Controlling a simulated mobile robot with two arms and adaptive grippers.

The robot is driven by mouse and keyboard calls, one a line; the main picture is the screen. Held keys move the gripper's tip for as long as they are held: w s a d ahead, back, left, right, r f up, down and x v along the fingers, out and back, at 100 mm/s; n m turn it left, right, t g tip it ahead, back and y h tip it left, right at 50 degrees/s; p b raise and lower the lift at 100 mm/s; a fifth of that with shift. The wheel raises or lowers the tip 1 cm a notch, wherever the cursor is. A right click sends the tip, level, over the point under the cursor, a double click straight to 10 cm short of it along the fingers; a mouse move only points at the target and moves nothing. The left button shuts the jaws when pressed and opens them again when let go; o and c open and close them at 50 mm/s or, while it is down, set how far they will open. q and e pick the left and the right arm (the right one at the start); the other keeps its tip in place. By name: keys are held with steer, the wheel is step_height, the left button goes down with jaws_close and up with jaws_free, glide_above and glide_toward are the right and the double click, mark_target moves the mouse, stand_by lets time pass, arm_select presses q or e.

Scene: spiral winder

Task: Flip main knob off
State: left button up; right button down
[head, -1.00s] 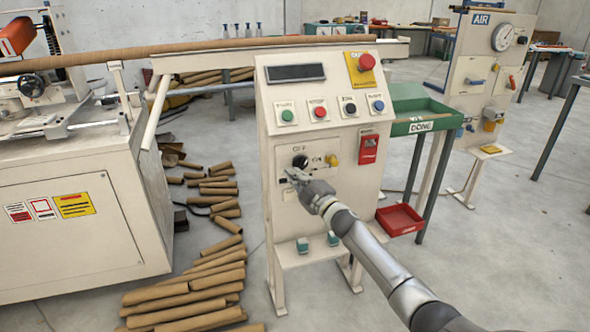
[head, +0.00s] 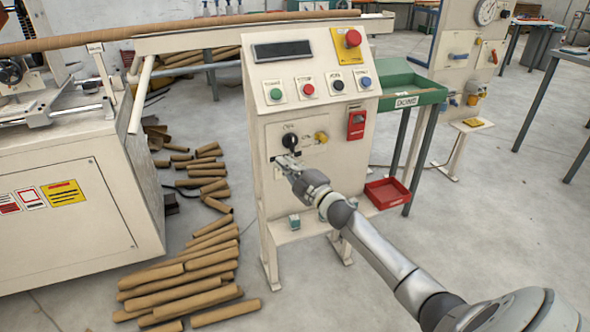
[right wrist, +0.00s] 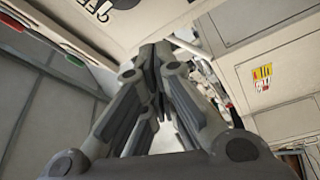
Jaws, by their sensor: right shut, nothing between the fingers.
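The main knob (head: 290,141) is a black rotary knob on the front panel of a cream control cabinet (head: 262,193). Part of something black, likely this knob, shows at the top edge of the right wrist view (right wrist: 122,4). My right gripper (head: 281,160) is just below and slightly left of the knob, close to the panel. I cannot tell whether it touches the panel. In the right wrist view its fingers (right wrist: 157,52) are together and hold nothing. The knob's exact pointer direction is too small to read. My left gripper is not in view.
A yellow knob (head: 321,137) and a red box (head: 356,125) sit right of the main knob. Several push buttons and a red emergency stop (head: 352,39) are above. A red tray (head: 386,193) stands at right. Cardboard tubes (head: 180,290) lie on the floor at left.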

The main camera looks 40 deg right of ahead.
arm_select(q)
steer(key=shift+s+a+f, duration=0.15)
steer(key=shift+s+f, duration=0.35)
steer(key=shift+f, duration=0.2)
arm_select(e)
steer(key=shift+s+r, duration=0.1)
steer(key=shift+s, duration=1.95)
